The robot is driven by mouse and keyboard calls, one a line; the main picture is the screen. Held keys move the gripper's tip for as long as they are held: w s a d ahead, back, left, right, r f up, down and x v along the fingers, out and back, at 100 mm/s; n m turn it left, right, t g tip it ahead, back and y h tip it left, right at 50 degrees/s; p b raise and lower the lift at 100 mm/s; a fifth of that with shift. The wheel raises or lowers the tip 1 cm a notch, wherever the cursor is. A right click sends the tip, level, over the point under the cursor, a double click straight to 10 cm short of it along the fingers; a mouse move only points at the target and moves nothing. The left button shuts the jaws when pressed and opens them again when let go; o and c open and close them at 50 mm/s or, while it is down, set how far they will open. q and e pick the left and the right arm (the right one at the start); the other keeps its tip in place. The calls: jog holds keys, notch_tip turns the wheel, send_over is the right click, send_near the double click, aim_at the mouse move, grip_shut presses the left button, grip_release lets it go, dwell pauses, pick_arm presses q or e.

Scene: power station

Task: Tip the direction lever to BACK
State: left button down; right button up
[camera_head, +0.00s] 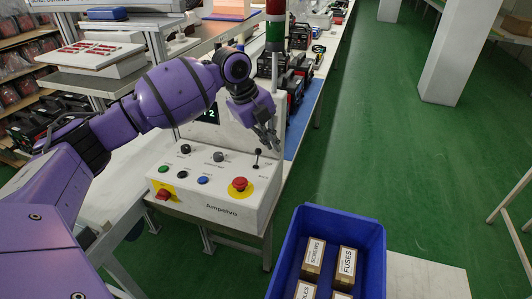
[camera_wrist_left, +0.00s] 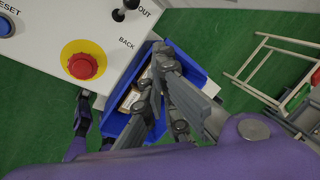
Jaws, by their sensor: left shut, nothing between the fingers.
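The direction lever (camera_head: 257,153) is a small dark-knobbed stick at the right end of the white control box's (camera_head: 222,212) top. In the left wrist view the lever (camera_wrist_left: 120,13) shows at the top edge, between the printed words OUT and BACK. It is partly cut off, so its exact tilt is unclear. My left gripper (camera_head: 273,140) is shut and empty, just to the right of the lever in the head view. In the left wrist view its fingers (camera_wrist_left: 160,62) are beyond the box's edge on the BACK side, apart from the lever.
A red emergency button on yellow (camera_head: 240,185) sits near the lever. More knobs and coloured buttons are further left. A blue crate (camera_head: 287,252) with labelled boxes stands in front at right. A red-green signal pole (camera_head: 276,30) rises behind. Green floor (camera_head: 400,150) is open at right.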

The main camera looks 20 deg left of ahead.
pick_arm(q)
jog(key=r, duration=0.1)
jog(key=w+a+r, duration=0.1)
jog(key=r, duration=0.1)
jog(key=w+r, duration=0.1)
jog(key=shift+a+r, duration=0.2)
jog(key=shift+a, duration=0.1)
pick_arm(e)
jog(key=shift+w+d, duration=0.55)
jog(key=shift+s+a+f, duration=0.1)
jog(key=shift+a+f, duration=0.05)
jog(key=shift+a, duration=0.2)
pick_arm(q)
jog(key=shift+f, duration=0.1)
pick_arm(e)
jog(key=shift+s, duration=0.1)
